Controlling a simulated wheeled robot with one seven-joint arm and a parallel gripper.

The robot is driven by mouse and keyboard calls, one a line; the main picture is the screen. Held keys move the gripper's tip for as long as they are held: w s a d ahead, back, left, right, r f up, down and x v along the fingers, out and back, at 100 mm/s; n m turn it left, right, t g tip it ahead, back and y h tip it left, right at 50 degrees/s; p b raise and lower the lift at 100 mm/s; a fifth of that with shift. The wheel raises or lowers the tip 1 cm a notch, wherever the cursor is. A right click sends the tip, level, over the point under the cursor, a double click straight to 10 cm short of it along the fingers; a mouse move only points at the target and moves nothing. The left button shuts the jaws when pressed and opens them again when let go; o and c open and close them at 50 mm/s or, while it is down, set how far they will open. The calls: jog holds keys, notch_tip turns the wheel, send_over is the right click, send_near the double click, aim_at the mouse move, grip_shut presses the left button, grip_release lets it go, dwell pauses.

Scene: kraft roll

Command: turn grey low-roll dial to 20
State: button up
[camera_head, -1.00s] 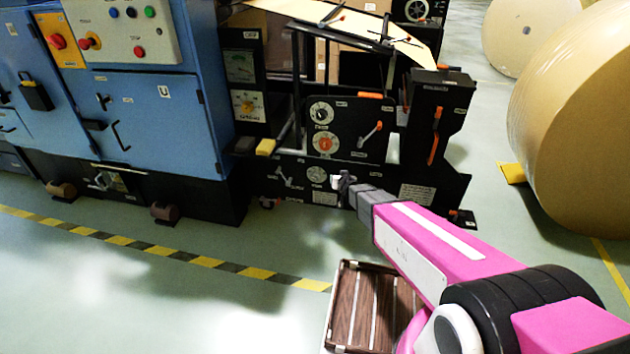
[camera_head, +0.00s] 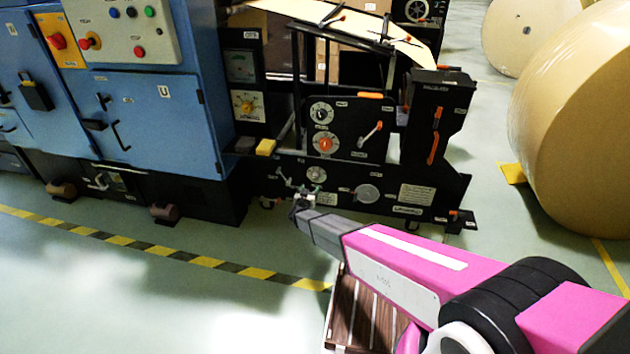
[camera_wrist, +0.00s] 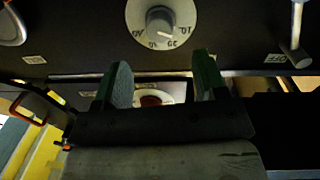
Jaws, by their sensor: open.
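The grey low-roll dial (camera_head: 316,174) is on the lower black panel of the machine. In the wrist view the dial (camera_wrist: 160,22) shows at the top, with a grey round knob in a pale numbered ring. My gripper (camera_head: 304,194) is just below and left of the dial in the head view. In the wrist view my gripper (camera_wrist: 163,76) is open, its two greenish fingers apart, with nothing between them, and the knob lies beyond the tips.
A red-knobbed dial (camera_head: 326,144) and a black-knobbed dial (camera_head: 322,112) are above. A small lever (camera_head: 283,178) is left of the grey dial, and a round grey plate (camera_head: 367,193) is right. A slatted wooden crate (camera_head: 352,310) stands on the floor under my arm.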

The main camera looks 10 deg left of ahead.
aim_at(315, 179)
jog(key=w, duration=0.8)
jog(key=shift+w+d, duration=0.3)
jog(key=shift+w, duration=0.05)
jog(key=c, duration=0.9)
